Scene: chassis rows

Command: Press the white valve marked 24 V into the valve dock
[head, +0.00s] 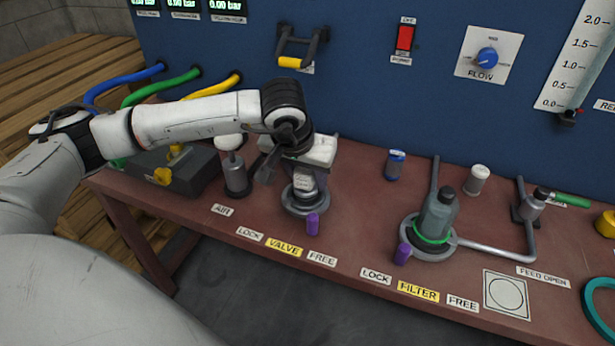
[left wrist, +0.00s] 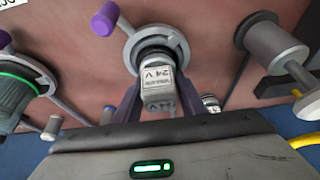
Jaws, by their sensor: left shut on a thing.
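The white valve marked 24 V (head: 304,182) is upright at the valve dock (head: 293,210), a grey ring with a purple lever (head: 312,224). My left gripper (head: 304,168) is shut on the valve from above. In the left wrist view, the valve (left wrist: 158,80) shows its 24 V label between my two fingers (left wrist: 158,100). Its dark lower end lies within the outline of the dock's ring (left wrist: 133,50); I cannot tell how deep it sits. The purple lever also shows in the left wrist view (left wrist: 104,19). My right gripper is not in view.
A grey filter (head: 436,218) with a green ring stands in its dock to the right. A blue cylinder (head: 396,165) and a white one (head: 477,180) stand at the back. A grey post with a white knob (head: 235,172) is close on the left.

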